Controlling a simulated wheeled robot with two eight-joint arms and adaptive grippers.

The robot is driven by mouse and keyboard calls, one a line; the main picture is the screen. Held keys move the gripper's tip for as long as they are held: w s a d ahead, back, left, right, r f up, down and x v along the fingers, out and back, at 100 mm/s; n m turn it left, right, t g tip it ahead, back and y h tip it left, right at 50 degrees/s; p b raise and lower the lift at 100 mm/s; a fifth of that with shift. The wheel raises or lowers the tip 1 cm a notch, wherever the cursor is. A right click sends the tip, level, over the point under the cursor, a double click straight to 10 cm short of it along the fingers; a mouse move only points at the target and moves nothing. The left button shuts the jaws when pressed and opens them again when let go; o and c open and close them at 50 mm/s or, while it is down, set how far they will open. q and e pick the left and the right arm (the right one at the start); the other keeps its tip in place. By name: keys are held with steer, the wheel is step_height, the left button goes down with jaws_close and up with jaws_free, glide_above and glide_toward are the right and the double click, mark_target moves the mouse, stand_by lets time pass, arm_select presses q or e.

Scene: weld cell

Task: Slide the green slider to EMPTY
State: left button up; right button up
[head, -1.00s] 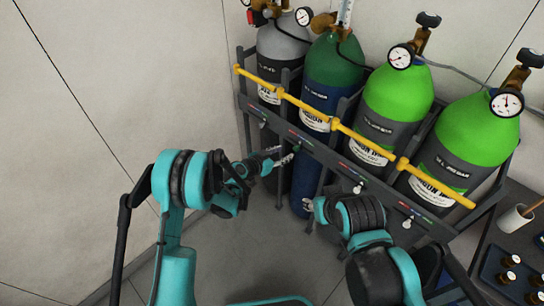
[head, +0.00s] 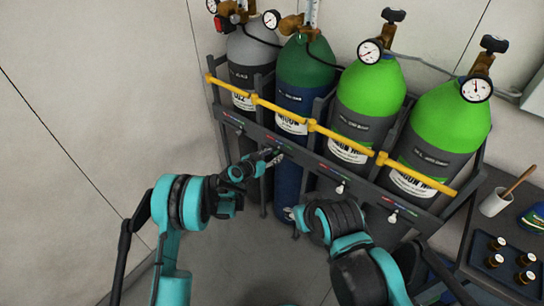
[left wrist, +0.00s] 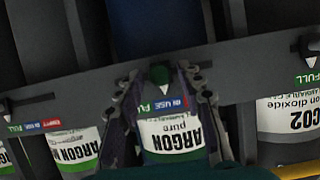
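The green slider (left wrist: 160,73) sits on the grey rail of the cylinder rack, in front of the dark green and blue argon cylinder (head: 305,90). In the left wrist view it is between the two fingers of my left gripper (left wrist: 166,92), which are apart, with gaps on both sides. Below it in that view is a label strip (left wrist: 166,104) with a green FULL part and a blue IN USE part; a finger hides one end. In the head view my left gripper (head: 272,157) reaches the rail and hides the slider. My right gripper (head: 291,213) is lower, its fingers mostly hidden.
Other sliders with pale tags (head: 340,187) hang along the same rail (head: 325,165). A yellow bar (head: 350,141) runs across the cylinders above it. A dark bench (head: 477,232) with a white cup (head: 494,203) and a tray of small bottles (head: 473,256) stands at right.

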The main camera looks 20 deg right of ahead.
mark_target(269, 146)
arm_select(q)
jaws_close()
steer(key=shift+w+a+r, duration=0.1)
steer(key=shift+w+a, duration=0.7)
steer(key=shift+w, duration=0.2)
steer(key=shift+w+a, duration=0.8)
steer(key=shift+w, duration=0.2)
steer(key=shift+o, duration=1.6)
jaws_free()
steer(key=v, duration=1.2)
